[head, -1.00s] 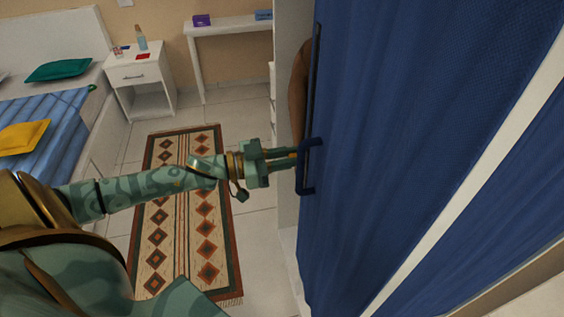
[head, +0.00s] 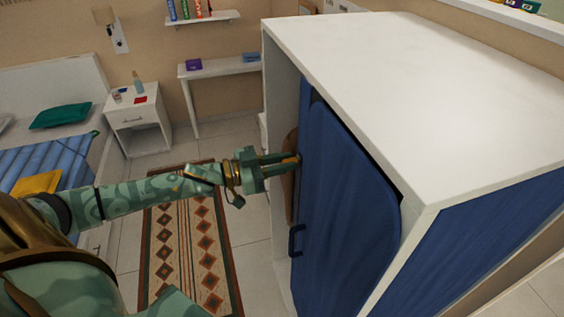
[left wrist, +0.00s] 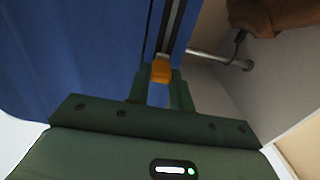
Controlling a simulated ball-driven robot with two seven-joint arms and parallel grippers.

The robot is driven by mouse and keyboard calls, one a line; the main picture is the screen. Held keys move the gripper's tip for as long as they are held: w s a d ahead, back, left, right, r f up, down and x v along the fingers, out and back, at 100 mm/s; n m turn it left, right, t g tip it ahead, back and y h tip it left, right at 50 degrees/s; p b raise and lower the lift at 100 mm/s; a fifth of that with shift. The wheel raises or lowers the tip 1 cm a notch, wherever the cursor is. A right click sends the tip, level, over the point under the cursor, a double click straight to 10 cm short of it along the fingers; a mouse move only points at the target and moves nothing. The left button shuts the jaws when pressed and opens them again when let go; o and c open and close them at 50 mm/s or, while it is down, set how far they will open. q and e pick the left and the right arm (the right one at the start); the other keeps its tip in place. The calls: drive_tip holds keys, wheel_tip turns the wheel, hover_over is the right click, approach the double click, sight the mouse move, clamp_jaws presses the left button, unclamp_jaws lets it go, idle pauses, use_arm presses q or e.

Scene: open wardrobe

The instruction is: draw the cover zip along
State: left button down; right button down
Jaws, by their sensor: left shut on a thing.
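The blue fabric cover (head: 345,200) hangs on the front of the white wardrobe (head: 400,60). My left gripper (head: 294,159) is at the cover's left edge in the head view, below the wardrobe top. In the left wrist view the gripper (left wrist: 161,85) is shut on a small orange zip pull (left wrist: 161,71). The zip track (left wrist: 172,30) runs upward from the pull, beside the blue cloth (left wrist: 75,55). A dark blue handle-like loop (head: 296,240) sits lower on the cover's edge. My right gripper is not in view.
A brown item (head: 290,180) hangs inside the wardrobe behind the gripper; it also shows near a metal rail (left wrist: 222,58) in the left wrist view. A patterned rug (head: 190,245) lies on the floor. A white nightstand (head: 135,120) and bed stand at the left.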

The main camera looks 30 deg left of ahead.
use_arm(q)
drive_tip(key=shift+w+r, duration=0.1)
drive_tip(key=shift+r, duration=0.35)
drive_tip(key=c, duration=1.2)
unclamp_jaws()
drive_tip(key=shift+c, duration=0.2)
drive_tip(key=shift+f, duration=0.1)
drive_tip(key=shift+s+a, duration=0.1)
drive_tip(key=shift+s, duration=0.1)
drive_tip(key=shift+s+a+f, duration=0.15)
drive_tip(key=shift+s, duration=0.05)
drive_tip(key=v, duration=1.5)
drive_tip(key=shift+s+a+p, duration=0.2)
drive_tip(key=shift+a+p, duration=0.05)
drive_tip(key=shift+p, duration=0.05)
